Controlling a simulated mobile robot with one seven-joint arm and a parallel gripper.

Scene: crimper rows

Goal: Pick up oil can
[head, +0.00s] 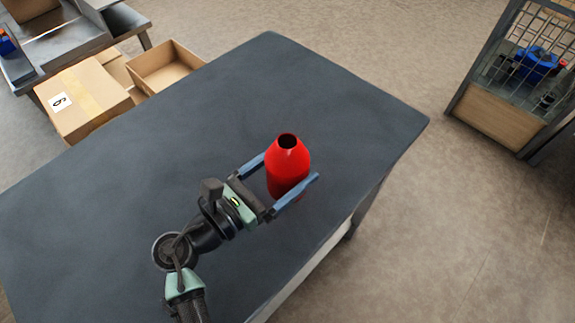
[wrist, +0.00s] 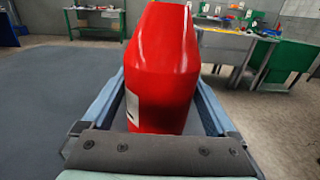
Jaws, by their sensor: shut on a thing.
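The oil can is a red bottle (head: 288,169) with tapered shoulders and a dark round opening at its top. It is upright over the dark grey table (head: 120,190), near the table's right edge. My gripper (head: 292,178) reaches it from the lower left, with one blue finger on each side, shut on it. In the wrist view the red can (wrist: 165,70) fills the middle between the two fingers (wrist: 165,105), with part of a pale label at its lower left. The can's base is hidden, so I cannot tell whether it touches the table.
A closed cardboard box (head: 85,98) and an open one (head: 165,68) are beyond the table's left edge. A barred cage (head: 515,75) with a blue item stands at the upper right. The tabletop around the can is clear.

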